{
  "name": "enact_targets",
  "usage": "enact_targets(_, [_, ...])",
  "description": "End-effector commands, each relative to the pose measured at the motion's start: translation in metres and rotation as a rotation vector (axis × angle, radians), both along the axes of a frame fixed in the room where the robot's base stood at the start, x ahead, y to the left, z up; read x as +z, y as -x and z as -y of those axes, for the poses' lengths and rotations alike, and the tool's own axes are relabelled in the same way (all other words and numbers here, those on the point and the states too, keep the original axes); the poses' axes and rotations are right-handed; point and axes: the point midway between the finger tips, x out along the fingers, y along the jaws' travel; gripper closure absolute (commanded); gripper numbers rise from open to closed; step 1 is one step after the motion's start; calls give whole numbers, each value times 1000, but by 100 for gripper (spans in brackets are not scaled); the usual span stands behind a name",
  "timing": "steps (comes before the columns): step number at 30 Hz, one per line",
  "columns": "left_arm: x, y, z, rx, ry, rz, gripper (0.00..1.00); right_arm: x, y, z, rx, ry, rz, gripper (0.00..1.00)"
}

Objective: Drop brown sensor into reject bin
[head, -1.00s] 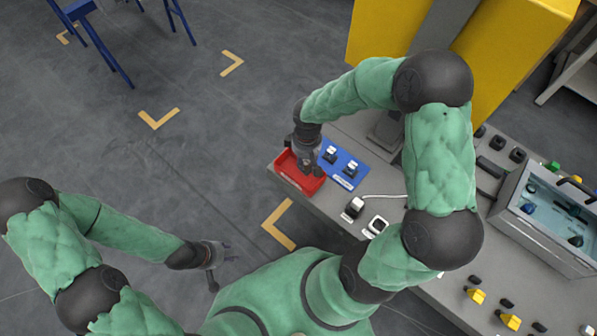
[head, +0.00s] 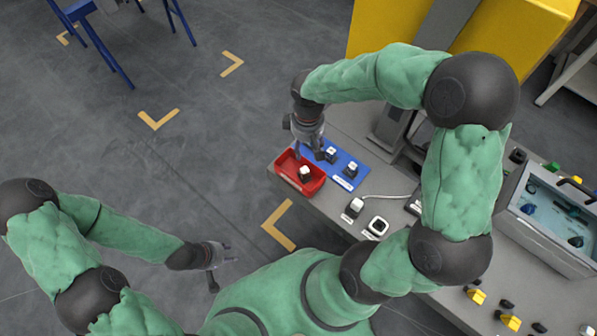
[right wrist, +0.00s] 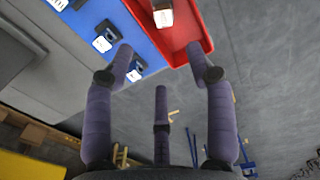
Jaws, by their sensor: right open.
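The red reject bin (head: 310,190) sits at the near left corner of the grey bench. A small dark sensor with a white top (head: 305,172) lies inside it; its brown colour is hard to make out. In the right wrist view the sensor (right wrist: 162,14) is at the top edge, partly cut off, against the red bin (right wrist: 197,22). My right gripper (head: 309,150) is open and empty, just above and behind the bin, apart from the sensor. My left gripper (head: 227,254) is empty over the floor at left, its fingers apart.
A white-topped sensor (head: 355,206) with a cable and a white square part (head: 377,226) lie nearer on the bench. A glass-topped case (head: 555,220) stands at right.

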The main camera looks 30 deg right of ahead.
Motion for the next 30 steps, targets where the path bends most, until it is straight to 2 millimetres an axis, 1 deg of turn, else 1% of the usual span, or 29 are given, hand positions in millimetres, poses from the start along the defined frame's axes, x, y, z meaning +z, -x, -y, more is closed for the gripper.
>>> enact_targets(1, [0,0,0,0,0,0,60,8,0,0,0,-1,2,45])
enact_targets(3, [0,0,0,0,0,0,60,18,-1,0,1,1,3,45])
enact_targets(6, [0,0,0,0,0,0,60,27,0,0,1,0,1,45])
enact_targets(9, [0,0,0,0,0,0,60,32,0,0,1,-1,-1,45])
enact_targets(30, [0,0,0,0,0,0,60,33,1,0,0,-1,-1,45])
